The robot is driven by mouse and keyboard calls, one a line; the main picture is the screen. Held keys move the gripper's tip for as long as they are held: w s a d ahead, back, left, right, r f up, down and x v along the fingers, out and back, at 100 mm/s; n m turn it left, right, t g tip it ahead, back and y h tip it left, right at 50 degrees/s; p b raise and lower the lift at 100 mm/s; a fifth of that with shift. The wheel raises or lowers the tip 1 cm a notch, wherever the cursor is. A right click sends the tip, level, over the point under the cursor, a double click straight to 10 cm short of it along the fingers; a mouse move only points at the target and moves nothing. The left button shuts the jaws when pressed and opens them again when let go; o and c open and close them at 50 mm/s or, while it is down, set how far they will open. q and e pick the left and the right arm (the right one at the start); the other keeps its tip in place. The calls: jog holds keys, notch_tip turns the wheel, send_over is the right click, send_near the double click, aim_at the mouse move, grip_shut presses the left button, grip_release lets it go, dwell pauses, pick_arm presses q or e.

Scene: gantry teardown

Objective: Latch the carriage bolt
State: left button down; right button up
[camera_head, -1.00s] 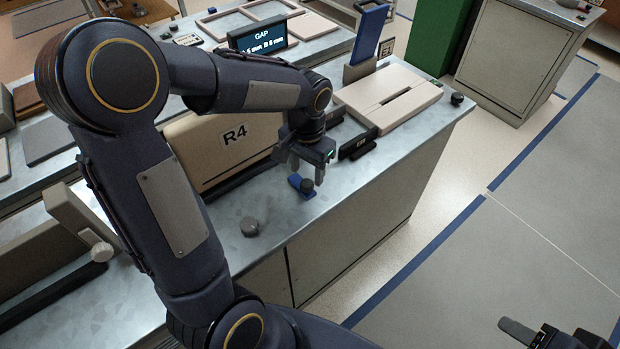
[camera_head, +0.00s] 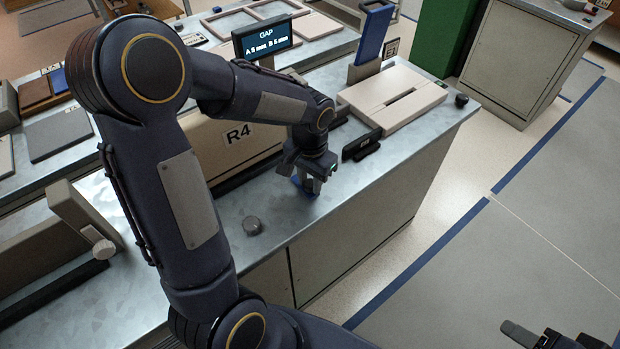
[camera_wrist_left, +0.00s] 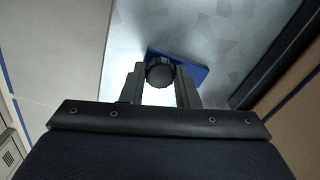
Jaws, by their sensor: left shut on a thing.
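A dark round knob (camera_wrist_left: 160,74) stands on a blue plate (camera_wrist_left: 187,66) on the metal bench. I take the knob to be the carriage bolt's handle, but the frames do not label it. In the left wrist view my left gripper (camera_wrist_left: 160,90) has its two fingers around the knob, shut on it. In the head view my left gripper (camera_head: 309,186) points down at the bench and hides most of the knob and plate. My right gripper (camera_head: 535,336) shows only partly at the bottom right edge, away from the bench, and its opening is unclear.
A grey knob (camera_head: 252,225) sits nearer. The bench's front strip is mostly clear.

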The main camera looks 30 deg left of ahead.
pick_arm(q)
jog(key=shift+w+a+p, duration=0.1)
jog(key=shift+w+a, duration=0.15)
jog(key=shift+a, duration=0.35)
jog(key=shift+w+a+p, duration=0.15)
jog(key=shift+w+a, duration=0.1)
jog(key=shift+a, duration=0.35)
jog(key=shift+w+a+p, duration=0.1)
jog(key=shift+w+a, duration=0.15)
jog(key=shift+a, duration=0.35)
jog(key=shift+w+a+r, duration=0.1)
jog(key=shift+w+a, duration=0.05)
jog(key=shift+a, duration=0.1)
jog(key=c, duration=1.1)
grip_release()
jog(key=shift+a, duration=0.1)
notch_tip(320, 180, up, 8)
jog(key=shift+p, duration=0.3)
